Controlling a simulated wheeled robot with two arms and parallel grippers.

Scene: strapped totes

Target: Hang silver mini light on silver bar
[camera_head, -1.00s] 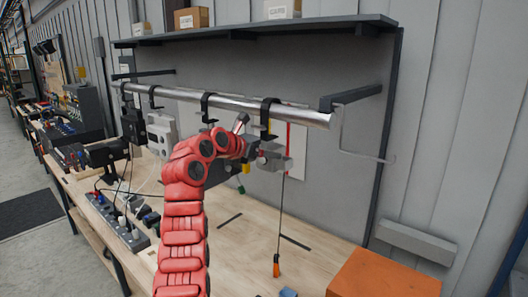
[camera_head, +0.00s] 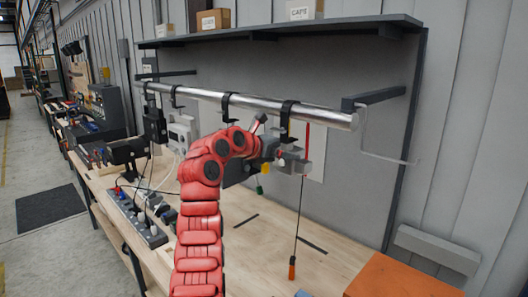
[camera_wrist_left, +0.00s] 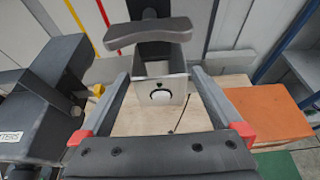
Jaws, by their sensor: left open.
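The silver bar (camera_head: 250,103) runs across the head view below a dark shelf, with black hooks on it. My left gripper (camera_head: 273,150), on the red arm, is just below the bar near its right-hand hook (camera_head: 286,118). In the left wrist view the gripper (camera_wrist_left: 160,78) is open. A small silver-grey box with a round white front, apparently the mini light (camera_wrist_left: 175,86), sits between its fingers, with gaps visible at the sides. A dark rounded piece is above the box. Whether the box hangs from the hook is unclear. My right gripper is not in view.
A black device (camera_head: 155,126) and a pale grey one (camera_head: 182,132) hang farther left on the bar. A cord with an orange end (camera_head: 292,268) hangs below my gripper. An orange box (camera_head: 400,277) is at the front right. The bench (camera_head: 255,245) has bare wood around.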

